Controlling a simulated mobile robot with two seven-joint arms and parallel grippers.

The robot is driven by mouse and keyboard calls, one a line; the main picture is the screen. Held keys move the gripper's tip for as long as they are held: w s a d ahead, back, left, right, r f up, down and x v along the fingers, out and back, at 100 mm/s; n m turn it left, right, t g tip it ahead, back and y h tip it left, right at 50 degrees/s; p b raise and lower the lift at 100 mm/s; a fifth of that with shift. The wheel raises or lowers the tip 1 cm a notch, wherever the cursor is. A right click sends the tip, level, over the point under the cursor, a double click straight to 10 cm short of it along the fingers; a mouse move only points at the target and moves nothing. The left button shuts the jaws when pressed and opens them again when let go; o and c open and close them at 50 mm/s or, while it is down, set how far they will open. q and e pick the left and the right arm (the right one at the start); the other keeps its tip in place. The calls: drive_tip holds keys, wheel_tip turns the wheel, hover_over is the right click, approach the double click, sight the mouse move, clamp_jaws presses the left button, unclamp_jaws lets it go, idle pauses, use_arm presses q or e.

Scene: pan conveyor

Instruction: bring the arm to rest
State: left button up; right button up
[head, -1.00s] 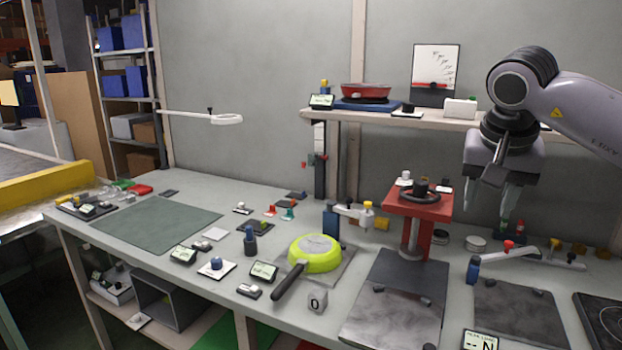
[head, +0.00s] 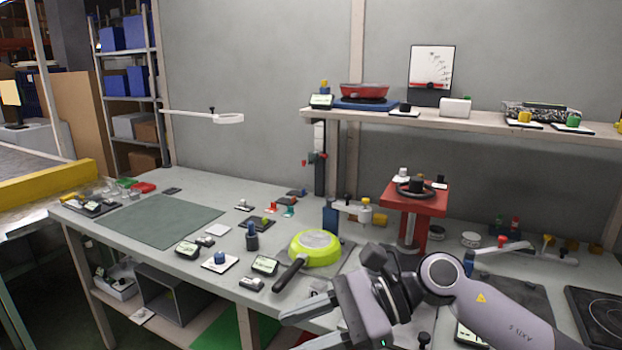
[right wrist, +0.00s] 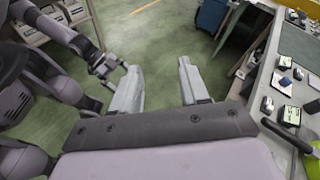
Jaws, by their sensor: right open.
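My right arm (head: 490,312) comes in from the lower right in the head view. Its gripper (head: 285,330) is low at the front edge of the workbench, pointing left, in front of the green pan. In the right wrist view the right gripper (right wrist: 160,88) has its two fingers wide apart with nothing between them, above the green floor. My left gripper is not in the head view; a dark grey arm of mine shows at the left of the right wrist view, with what looks like its gripper (right wrist: 108,68), whose jaws are too small to judge.
A lime-green pan (head: 314,249) lies upside down on the workbench, its black handle toward the front edge. A red press (head: 414,200) stands behind. A shelf (head: 470,119) carries a red pan (head: 364,91). A green mat (head: 158,220) is bare. Open floor (right wrist: 160,45) lies before the bench.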

drive_tip(key=d+f+n+t+h, duration=0.1)
drive_tip(key=d+f+n+t, duration=0.25)
drive_tip(key=n+t, duration=0.45)
drive_tip(key=w+d+f+n+t+h, duration=0.1)
drive_tip(key=d+f+n+t+h, duration=0.3)
drive_tip(key=n, duration=0.9)
drive_tip(key=d+f+n+t+y, duration=0.1)
drive_tip(key=d+f+n+t, duration=0.2)
drive_tip(key=f+n+t, duration=0.5)
drive_tip(key=s+d+f+m+g+h, duration=0.3)
drive_tip(key=s+d+f+m+h, duration=0.1)
drive_tip(key=s+f+m, duration=0.3)
drive_tip(key=s+d+f+m+g+h, duration=0.3)
drive_tip(key=s+d+f+m+g, duration=0.1)
drive_tip(key=s+d+f+m, duration=0.2)
wheel_tip(320, 180, down, 3)
drive_tip(key=s+m, duration=0.1)
drive_tip(key=s, duration=0.1)
drive_tip(key=shift+s+d+g+h+p, duration=0.3)
drive_tip(key=shift+h, duration=0.1)
drive_tip(key=shift+d+r, duration=0.1)
